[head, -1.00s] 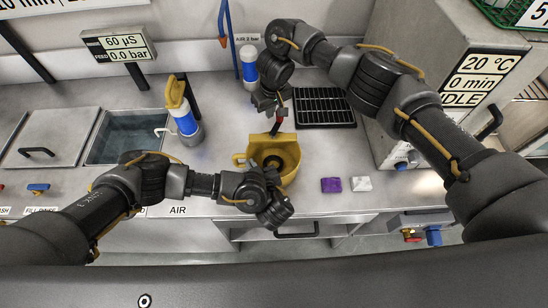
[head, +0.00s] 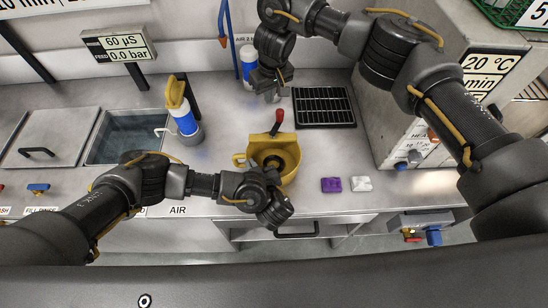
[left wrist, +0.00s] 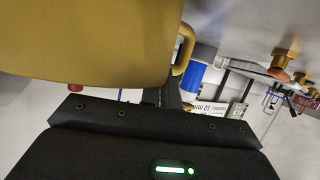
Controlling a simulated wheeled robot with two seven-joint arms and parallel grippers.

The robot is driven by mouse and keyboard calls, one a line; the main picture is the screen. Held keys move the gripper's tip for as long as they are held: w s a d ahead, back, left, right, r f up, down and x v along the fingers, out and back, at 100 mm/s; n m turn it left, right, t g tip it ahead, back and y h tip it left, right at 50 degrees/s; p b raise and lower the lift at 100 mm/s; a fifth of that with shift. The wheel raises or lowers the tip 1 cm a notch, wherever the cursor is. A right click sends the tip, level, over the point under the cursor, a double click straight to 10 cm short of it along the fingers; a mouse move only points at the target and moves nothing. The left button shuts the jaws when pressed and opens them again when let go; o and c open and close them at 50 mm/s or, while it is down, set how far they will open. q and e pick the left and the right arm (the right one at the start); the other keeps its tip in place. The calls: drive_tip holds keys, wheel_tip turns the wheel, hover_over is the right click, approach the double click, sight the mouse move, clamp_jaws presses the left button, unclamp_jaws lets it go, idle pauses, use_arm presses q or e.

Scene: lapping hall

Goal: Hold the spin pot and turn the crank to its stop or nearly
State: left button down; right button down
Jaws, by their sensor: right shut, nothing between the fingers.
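The yellow spin pot (head: 289,158) stands on the steel counter, its dark round inside facing up. Its crank has a red handle (head: 277,120) that sticks up at the pot's far side. My left gripper (head: 272,203) is at the pot's near side; its fingers are hidden, so I cannot tell whether they are shut on it. In the left wrist view the pot's wall (left wrist: 85,40) looms large over my dark gripper body. My right gripper (head: 271,94) is shut and empty, behind and above the red handle, apart from it.
A black grate (head: 323,107) lies right of the right gripper. A purple block (head: 331,185) and a white block (head: 361,183) lie right of the pot. Blue-and-white bottles stand behind (head: 248,66) and left (head: 186,122). A sink (head: 128,137) is further left.

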use_arm(q)
drive_tip(key=shift+s+f, duration=0.1)
drive_tip(key=shift+f, duration=0.15)
drive_tip(key=c, duration=1.6)
unclamp_jaws()
drive_tip(key=shift+o, duration=0.2)
drive_tip(key=shift+w+r, duration=0.1)
drive_tip(key=shift+w, duration=0.1)
drive_tip(key=shift+r, duration=0.15)
